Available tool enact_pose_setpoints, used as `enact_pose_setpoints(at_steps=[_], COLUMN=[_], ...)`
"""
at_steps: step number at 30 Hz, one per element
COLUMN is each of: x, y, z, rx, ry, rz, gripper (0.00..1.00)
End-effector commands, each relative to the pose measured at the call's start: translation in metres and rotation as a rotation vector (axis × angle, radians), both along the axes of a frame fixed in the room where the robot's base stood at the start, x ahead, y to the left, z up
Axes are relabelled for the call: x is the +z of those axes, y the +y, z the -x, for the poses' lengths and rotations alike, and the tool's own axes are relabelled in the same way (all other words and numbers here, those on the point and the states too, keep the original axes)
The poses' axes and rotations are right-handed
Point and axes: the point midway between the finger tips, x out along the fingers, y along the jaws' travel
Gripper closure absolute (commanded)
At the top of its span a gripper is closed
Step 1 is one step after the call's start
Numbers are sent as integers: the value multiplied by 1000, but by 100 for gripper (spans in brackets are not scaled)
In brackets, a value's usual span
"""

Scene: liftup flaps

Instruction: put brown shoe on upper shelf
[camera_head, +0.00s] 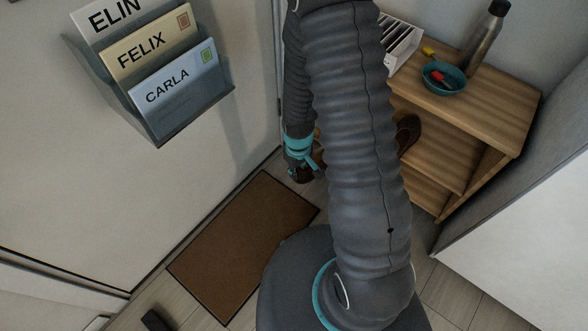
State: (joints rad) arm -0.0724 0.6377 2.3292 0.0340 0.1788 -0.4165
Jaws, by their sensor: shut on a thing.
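My gripper (307,166) is left of my arm, above the floor near the far edge of the doormat. It is shut on a dark brown thing (301,176), which looks like a brown shoe; only a small part shows. A wooden shelf unit (500,112) stands at the right, with a top board and open shelves below. A brown shoe-like thing (409,131) shows on an upper shelf, just right of my arm and partly hidden by it. My arm covers the left part of the unit.
On the unit's top stand a teal bowl (446,84) with small things, a metal bottle (488,36) and a white rack (402,45). A brown doormat (240,245) lies on the floor. A letter holder (160,110) hangs at left. A dark object (156,320) lies bottom left.

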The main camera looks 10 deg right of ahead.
Motion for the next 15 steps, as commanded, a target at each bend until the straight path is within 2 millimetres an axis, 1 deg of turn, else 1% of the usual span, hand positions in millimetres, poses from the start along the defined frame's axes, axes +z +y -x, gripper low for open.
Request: enact_pose_setpoints(at_steps=[1, 3, 6, 10, 15], x=[12, 22, 30, 33, 32], y=[4, 7, 11, 10, 3], z=[7, 16, 24, 27, 21], rx=[54, 116, 176, 205, 203], ry=[-3, -2, -1, 2, 1], rz=[-2, -2, -4, -5, -5], gripper=[100, 100, 100, 100, 100])
